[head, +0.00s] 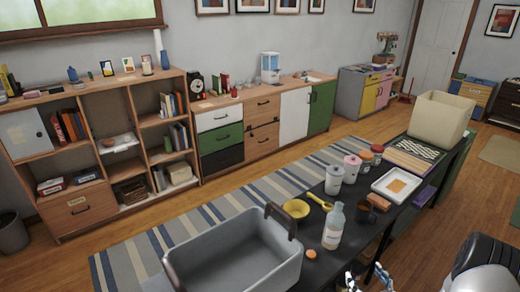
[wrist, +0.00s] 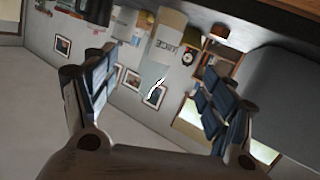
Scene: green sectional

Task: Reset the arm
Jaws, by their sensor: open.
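My gripper (wrist: 160,95) is open, with its two dark, blue-padded fingers spread wide at the left and right of the wrist view. Nothing is held between them; the far wall with framed pictures shows through the gap, tilted. In the head view, what look like the fingertips of my gripper (head: 368,276) show at the bottom edge, beside the front of the black table (head: 318,262). Part of my arm shows at the bottom right. The rest of the arm is out of frame.
On the table are a grey bin (head: 235,262), a clear bottle (head: 333,226), a yellow bowl (head: 296,208), canisters (head: 334,179), a white tray (head: 397,186) and a cream box (head: 438,117). Shelves (head: 105,150) and cabinets (head: 262,120) line the wall; a striped rug (head: 205,218) lies between.

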